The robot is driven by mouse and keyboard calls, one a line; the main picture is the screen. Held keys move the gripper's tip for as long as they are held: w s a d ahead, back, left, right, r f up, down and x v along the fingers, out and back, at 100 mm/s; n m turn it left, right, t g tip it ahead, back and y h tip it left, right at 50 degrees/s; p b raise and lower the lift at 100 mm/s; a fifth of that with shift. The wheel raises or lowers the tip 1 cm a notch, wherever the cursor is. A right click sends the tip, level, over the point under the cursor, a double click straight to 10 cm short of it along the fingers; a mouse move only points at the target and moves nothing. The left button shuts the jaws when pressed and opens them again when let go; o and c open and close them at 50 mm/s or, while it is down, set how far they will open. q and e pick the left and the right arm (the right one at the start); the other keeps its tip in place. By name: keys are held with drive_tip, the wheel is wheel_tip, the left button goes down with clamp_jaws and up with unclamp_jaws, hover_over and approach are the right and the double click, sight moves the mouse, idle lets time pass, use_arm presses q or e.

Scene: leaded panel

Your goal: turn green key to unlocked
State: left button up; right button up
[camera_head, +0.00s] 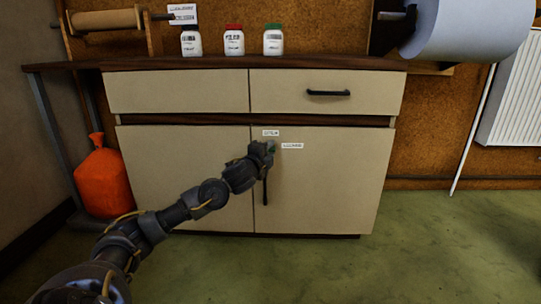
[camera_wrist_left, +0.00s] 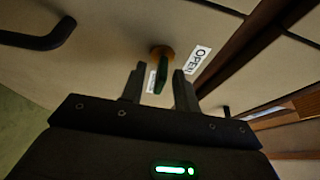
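The green key (camera_wrist_left: 160,80) sits in a round brass lock (camera_wrist_left: 161,52) on the cabinet door. In the left wrist view its flat grip extends downward from the lock, on the side of a partly hidden white label (camera_wrist_left: 151,80). A label reading OPEN (camera_wrist_left: 198,60) is to the right of the lock there. My left gripper (camera_wrist_left: 159,78) is open, with one finger on each side of the key and gaps showing. In the head view the left gripper (camera_head: 266,149) largely covers the key (camera_head: 273,147). My right gripper is not in view.
A beige cabinet (camera_head: 330,190) has a black door handle (camera_head: 265,190) below the lock and a drawer handle (camera_head: 328,93) above right. Three bottles (camera_head: 234,42) stand on the worktop. The floor to the right is clear.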

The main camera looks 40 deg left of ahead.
use_arm(q)
drive_tip(key=shift+w+a, duration=0.15)
drive_tip(key=shift+w, duration=0.45)
clamp_jaws()
